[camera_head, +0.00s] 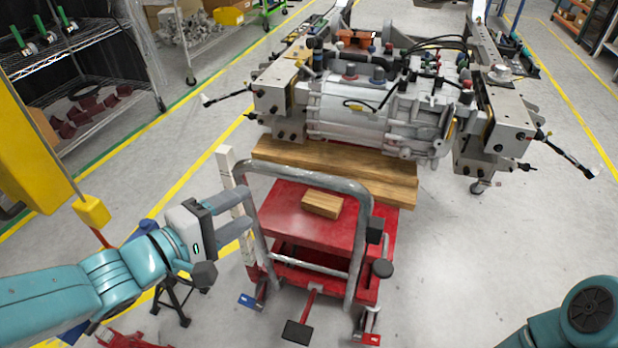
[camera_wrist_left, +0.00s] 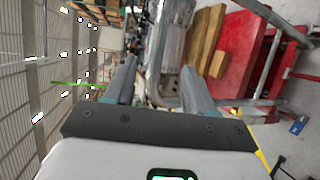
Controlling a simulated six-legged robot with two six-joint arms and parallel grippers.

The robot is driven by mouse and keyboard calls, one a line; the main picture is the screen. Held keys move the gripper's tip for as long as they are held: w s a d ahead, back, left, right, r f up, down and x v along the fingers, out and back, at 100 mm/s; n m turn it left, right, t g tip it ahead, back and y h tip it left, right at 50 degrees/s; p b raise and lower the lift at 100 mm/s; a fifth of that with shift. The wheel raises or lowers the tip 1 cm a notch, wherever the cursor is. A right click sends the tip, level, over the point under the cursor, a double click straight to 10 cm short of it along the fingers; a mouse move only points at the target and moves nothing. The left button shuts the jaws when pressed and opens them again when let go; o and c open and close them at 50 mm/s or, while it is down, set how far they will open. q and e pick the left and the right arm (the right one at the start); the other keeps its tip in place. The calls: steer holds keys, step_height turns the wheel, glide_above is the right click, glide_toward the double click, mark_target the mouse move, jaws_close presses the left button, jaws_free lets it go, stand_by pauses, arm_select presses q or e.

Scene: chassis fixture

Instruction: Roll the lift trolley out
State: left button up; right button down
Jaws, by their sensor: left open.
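The red lift trolley (camera_head: 285,228) stands low in the middle of the head view, with a grey tubular push handle (camera_head: 300,172) on its near side. A small wooden block (camera_head: 322,204) lies on its red top. My left gripper (camera_head: 243,208) is open and empty at the handle's left upright, its fingers pointing right. My right gripper is out of view; only part of that arm shows at lower right.
A large grey drive unit (camera_head: 385,105) between metal blocks sits over wooden beams (camera_head: 340,172) just beyond the trolley. A white post (camera_head: 232,190) stands left of the handle. A yellow column (camera_head: 30,150) and wire shelves (camera_head: 85,65) are at left.

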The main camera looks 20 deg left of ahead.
mark_target(292, 178)
arm_select(q)
steer(key=p+x, duration=0.2)
steer(key=x, duration=0.3)
steer(key=p+x, duration=0.2)
steer(key=x, duration=0.3)
steer(key=p+x, duration=0.2)
steer(key=x, duration=0.4)
steer(key=shift+w+a+f, duration=0.15)
steer(key=shift+a+f, duration=0.1)
steer(key=shift+a, duration=0.1)
jaws_close()
